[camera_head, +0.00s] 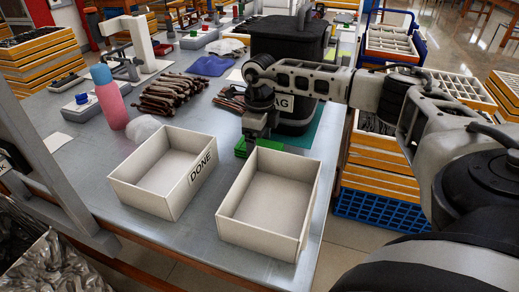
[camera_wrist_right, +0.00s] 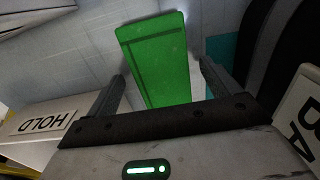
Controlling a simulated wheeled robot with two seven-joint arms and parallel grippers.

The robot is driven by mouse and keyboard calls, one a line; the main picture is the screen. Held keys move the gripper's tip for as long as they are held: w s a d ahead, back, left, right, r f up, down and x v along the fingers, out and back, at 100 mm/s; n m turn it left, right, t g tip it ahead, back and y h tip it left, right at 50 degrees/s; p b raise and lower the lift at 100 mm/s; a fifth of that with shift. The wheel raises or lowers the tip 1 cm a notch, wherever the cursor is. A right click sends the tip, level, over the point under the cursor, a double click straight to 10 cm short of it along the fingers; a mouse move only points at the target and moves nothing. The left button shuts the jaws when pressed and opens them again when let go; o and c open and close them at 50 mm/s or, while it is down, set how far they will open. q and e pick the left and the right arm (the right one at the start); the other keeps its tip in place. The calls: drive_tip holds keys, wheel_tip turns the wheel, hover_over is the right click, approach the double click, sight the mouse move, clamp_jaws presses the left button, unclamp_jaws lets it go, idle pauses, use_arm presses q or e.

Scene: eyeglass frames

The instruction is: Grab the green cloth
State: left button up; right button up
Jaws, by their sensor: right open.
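The green cloth (camera_head: 266,145) lies folded flat on the grey table, just behind the right-hand white box. It also shows in the right wrist view (camera_wrist_right: 157,50) as a bright green rectangle with darker fold lines. My right gripper (camera_head: 250,138) is above the cloth, pointing down and hiding part of it in the head view. In the right wrist view my right gripper (camera_wrist_right: 162,78) is open, with one finger on each side of the cloth's near part. I cannot tell whether the fingers touch it. My left gripper is not in view.
A white box marked DONE (camera_head: 150,200) and a second white box (camera_head: 260,240) stand in front. A black bin (camera_head: 290,45) stands behind my right gripper.

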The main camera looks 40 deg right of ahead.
drive_tip(key=c, duration=1.1)
drive_tip(key=shift+o, duration=0.2)
drive_tip(key=shift+r, duration=0.1)
wheel_tip(320, 180, up, 18)
drive_tip(key=p, duration=0.1)
